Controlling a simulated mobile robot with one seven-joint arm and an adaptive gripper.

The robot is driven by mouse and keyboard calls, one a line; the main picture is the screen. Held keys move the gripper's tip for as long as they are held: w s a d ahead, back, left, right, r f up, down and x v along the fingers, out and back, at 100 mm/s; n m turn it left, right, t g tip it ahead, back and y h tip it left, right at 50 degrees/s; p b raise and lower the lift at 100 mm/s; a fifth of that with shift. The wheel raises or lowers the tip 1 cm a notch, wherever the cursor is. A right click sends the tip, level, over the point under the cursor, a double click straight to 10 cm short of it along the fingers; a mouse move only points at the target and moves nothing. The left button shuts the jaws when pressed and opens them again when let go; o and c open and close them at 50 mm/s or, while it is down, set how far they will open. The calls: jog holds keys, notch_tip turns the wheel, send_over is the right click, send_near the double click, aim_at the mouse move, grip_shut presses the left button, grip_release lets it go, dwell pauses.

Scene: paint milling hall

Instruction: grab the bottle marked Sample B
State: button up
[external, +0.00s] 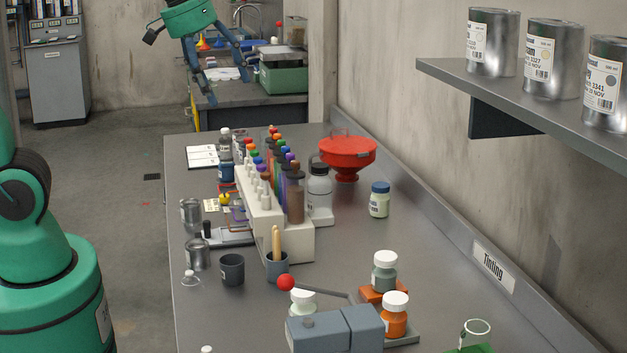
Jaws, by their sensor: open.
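No label reading Sample B is legible. My gripper (228,88) is open and empty, raised beyond the bench's far end, apart from all bottles.
A rack (262,222) of coloured-cap tubes stands mid-bench, with a red funnel (347,150) behind. Metal cups (198,254), a dark cup (232,269) and a red-knobbed lever (285,282) are nearer. A shelf (450,75) with tins overhangs the right. The bench's right strip is mostly clear.

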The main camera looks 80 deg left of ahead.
jog(key=w+a+f+n+g, duration=0.1)
jog(key=w+a+f+n, duration=0.2)
jog(key=w+a+n, duration=0.5)
jog(key=n+g, duration=0.3)
jog(key=n, duration=0.8)
send_over(320, 183)
jog(key=a, duration=0.2)
jog(key=shift+h, duration=0.3)
jog(key=f, duration=2.3)
jog(key=shift+w+a+f, duration=0.15)
jog(key=shift+w+f, duration=0.1)
jog(key=shift+a+f+n, duration=0.3)
jog(key=shift+f+n, duration=0.1)
jog(key=shift+f, duration=0.05)
jog(key=shift+f+b, duration=0.4)
jog(key=shift+f, duration=3.85)
jog(key=shift+f, duration=0.1)
